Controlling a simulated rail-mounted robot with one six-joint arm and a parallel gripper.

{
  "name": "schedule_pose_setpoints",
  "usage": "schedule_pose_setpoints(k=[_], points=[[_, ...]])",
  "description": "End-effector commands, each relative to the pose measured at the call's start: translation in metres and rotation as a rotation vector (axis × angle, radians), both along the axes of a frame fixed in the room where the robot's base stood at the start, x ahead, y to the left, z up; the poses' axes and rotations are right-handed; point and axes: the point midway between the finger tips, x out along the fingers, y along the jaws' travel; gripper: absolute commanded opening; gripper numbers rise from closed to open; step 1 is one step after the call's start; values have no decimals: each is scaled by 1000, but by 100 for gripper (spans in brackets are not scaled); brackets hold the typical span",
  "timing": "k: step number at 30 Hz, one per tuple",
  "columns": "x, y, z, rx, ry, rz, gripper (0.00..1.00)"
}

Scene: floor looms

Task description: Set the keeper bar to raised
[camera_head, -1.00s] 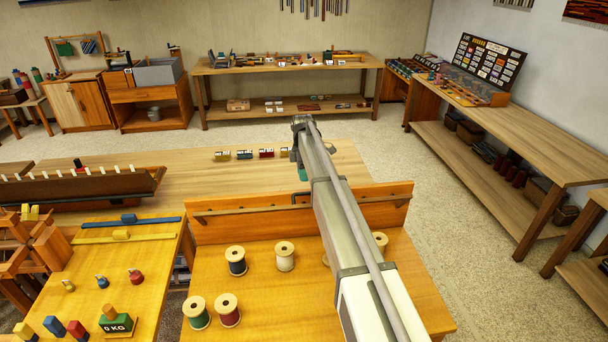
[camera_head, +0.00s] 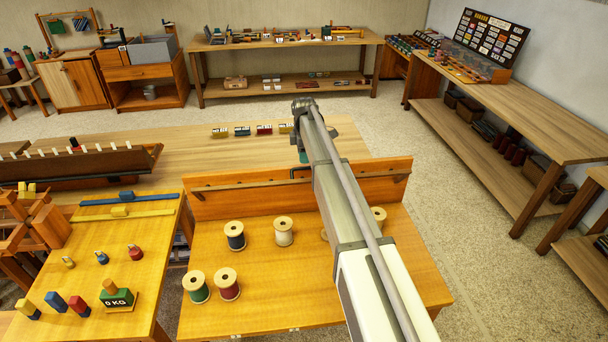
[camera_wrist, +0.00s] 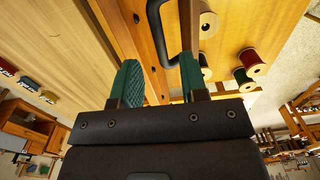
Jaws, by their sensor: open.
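A thin brown bar (camera_head: 240,184), which I take for the keeper bar, runs across the front of the upright board (camera_head: 225,207) behind the spools. A dark bent handle (camera_wrist: 157,38) shows in the wrist view by the board's edge. My gripper (camera_head: 303,160) is over the board's top edge in the head view. In the wrist view my gripper (camera_wrist: 160,66) is open, its two teal fingers apart with the board's edge and the handle's near end between them. I cannot tell whether the fingers touch the handle.
Several thread spools (camera_head: 283,231) stand on the sloped table in front of the board. Behind it, a wooden table (camera_head: 200,155) carries small labelled blocks (camera_head: 242,131). A side table (camera_head: 80,265) at left holds small weights and a green 0 KG block (camera_head: 117,299).

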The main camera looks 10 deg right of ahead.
Motion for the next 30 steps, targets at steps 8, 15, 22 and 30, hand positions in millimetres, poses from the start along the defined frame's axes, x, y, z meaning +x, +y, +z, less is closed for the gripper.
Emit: schedule_pose_setpoints(k=[8,15,22,30], points=[[-1,0,-48,0,0,0,40],[-1,0,-45,0,0,0,39],[0,0,-45,0,1,0,17],[0,0,-45,0,0,0,0]])
